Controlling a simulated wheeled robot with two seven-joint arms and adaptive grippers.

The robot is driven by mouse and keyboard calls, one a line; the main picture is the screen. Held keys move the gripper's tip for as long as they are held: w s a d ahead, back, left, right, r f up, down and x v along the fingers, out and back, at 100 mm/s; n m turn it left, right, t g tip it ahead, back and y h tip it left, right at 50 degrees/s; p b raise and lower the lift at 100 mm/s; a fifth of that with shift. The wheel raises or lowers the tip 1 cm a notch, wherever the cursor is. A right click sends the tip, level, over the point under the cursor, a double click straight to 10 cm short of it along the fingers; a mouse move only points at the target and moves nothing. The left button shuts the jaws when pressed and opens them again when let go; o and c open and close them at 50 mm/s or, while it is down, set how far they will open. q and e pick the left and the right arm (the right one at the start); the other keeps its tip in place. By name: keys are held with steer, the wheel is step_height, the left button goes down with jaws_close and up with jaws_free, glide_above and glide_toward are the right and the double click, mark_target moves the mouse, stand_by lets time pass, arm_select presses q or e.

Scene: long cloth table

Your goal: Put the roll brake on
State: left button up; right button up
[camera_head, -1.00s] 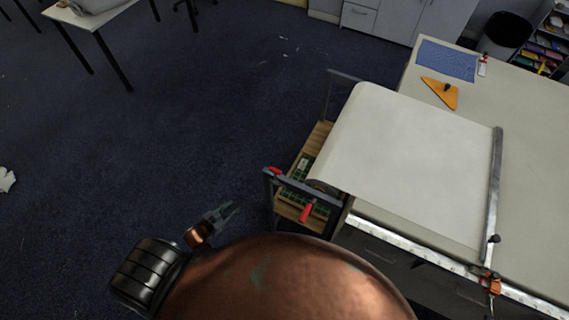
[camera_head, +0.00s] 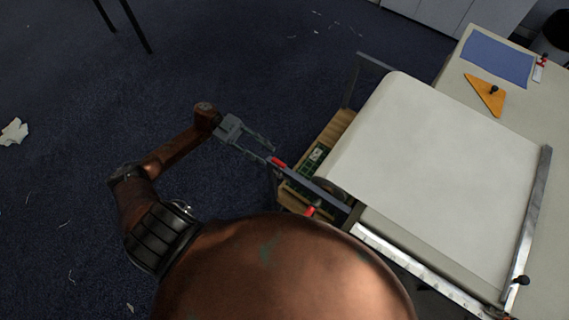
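A roll holder frame with a grey bar (camera_head: 322,187) stands at the left end of the table. A red-tipped part (camera_head: 278,162) sits at the bar's upper left end, and a red handle (camera_head: 311,210) shows lower, partly hidden by my copper arm. I cannot tell from this view which of these is the roll brake, or its setting. White paper (camera_head: 440,150) runs from the roll over the table. My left gripper (camera_head: 267,153) is open and empty, its two fingers apart, just left of the red-tipped part. My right gripper is out of view.
A metal straightedge bar (camera_head: 528,225) with a black knob crosses the paper at right. An orange set square (camera_head: 486,94) and a blue sheet (camera_head: 498,60) lie on the table's far part. The dark carpet left of the frame is clear except for paper scraps (camera_head: 14,131).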

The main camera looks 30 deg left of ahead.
mark_target(282, 164)
arm_select(q)
steer(key=shift+s+d+f+p, duration=0.1)
steer(key=shift+d+p, duration=0.1)
steer(key=shift+d, duration=1.1)
steer(key=shift+s+d+r+p, duration=0.1)
steer(key=shift+s+d+p, duration=0.05)
steer(key=shift+d, duration=1.2)
steer(key=shift+s+d+f+p, duration=0.1)
steer(key=shift+d+p, duration=0.1)
steer(key=shift+d, duration=1.1)
jaws_close()
